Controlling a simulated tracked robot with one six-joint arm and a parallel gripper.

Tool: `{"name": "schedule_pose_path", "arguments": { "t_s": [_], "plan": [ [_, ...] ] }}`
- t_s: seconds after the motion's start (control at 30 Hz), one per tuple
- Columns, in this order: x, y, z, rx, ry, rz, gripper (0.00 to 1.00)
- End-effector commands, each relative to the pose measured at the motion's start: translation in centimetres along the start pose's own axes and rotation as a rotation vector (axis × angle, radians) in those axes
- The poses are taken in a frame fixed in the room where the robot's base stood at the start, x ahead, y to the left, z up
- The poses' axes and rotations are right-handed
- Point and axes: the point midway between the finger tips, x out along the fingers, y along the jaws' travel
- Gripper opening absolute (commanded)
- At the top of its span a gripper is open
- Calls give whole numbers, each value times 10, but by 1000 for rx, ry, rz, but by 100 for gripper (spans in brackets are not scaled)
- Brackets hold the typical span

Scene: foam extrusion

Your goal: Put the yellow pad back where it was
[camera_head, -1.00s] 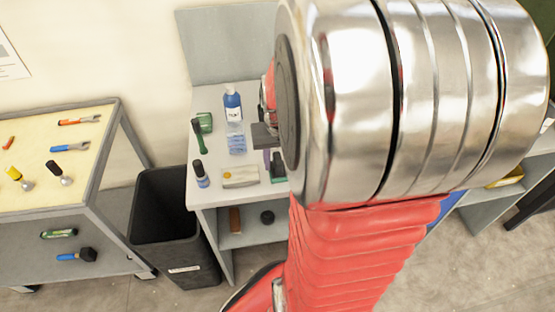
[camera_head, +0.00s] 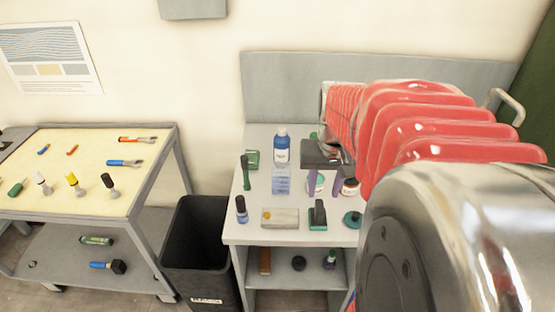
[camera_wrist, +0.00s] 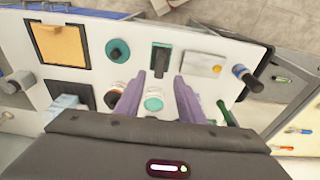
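The yellow pad (camera_wrist: 62,44) lies on a dark square on the white bench top (camera_wrist: 222,42), at the upper left of the wrist view. In the head view my arm hides that area. My gripper (camera_wrist: 156,82) is open, its purple fingers apart above the bench. A jar with a teal lid (camera_wrist: 153,102) shows between and below the fingers. I see no object held. The gripper (camera_head: 322,186) also shows in the head view, over the right part of the bench.
A black bin (camera_head: 200,250) and tool table (camera_head: 70,205) stand left.

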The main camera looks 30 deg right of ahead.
Motion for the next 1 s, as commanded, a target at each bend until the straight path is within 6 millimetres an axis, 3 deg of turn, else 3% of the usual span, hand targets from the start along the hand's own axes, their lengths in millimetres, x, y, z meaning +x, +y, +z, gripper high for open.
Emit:
{"name": "schedule_pose_path", "arguments": {
  "t_s": [0.23,0.83,1.0],
  "plan": [
    [-24,0,0,0,1,0,35],
    [-25,0,0,0,0,0,35],
    [-29,-13,5,-33,18,-5,35]
  ]
}}
